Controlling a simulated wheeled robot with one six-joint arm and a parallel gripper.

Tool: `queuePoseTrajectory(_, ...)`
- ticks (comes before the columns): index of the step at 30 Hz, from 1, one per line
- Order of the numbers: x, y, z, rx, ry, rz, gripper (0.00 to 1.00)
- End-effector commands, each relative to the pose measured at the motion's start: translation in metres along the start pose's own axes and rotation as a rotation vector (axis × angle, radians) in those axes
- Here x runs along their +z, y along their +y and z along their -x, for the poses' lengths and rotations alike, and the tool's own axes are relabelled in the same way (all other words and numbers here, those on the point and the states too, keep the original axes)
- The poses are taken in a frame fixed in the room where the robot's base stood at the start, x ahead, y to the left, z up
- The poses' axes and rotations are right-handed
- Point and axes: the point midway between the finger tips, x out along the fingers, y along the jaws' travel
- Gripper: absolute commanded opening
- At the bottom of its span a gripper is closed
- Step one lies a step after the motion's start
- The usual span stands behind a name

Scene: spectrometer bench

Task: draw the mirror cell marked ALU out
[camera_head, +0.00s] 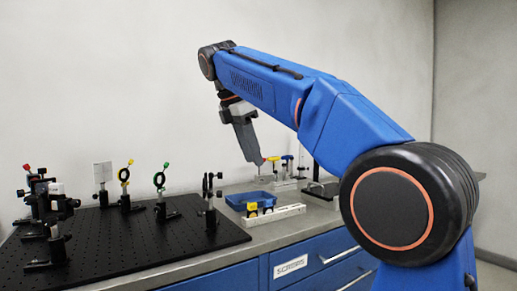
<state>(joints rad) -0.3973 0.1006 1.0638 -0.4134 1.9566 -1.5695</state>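My gripper (261,162) points down and a little to the right, above the bench beyond the blue tray. Its tip is close to a red-topped part (272,160) on a small white rack (283,185); I cannot tell whether they touch. A yellow-topped part (287,159) stands beside it on that rack. Whether the fingers are open or shut is too small to see. A white rail (288,212) in front holds small pieces with yellow (252,207). No ALU mark is readable, so I cannot tell which piece is the mirror cell.
A black breadboard (110,245) at the left carries several post-mounted optics, including a yellow-knobbed ring mount (124,174) and a green-knobbed one (159,181). A dark stand (316,186) stands at the right, partly behind my arm.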

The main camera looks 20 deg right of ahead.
Motion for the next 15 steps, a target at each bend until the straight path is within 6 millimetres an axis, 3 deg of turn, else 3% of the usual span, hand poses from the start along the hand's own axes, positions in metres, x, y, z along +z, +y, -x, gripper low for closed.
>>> queuePoseTrajectory(8,-0.007,0.013,0.011,-0.017,-0.014,0.086,0.34)
queuePoseTrajectory(15,-0.006,0.011,-0.015,-0.024,-0.013,0.085,0.34)
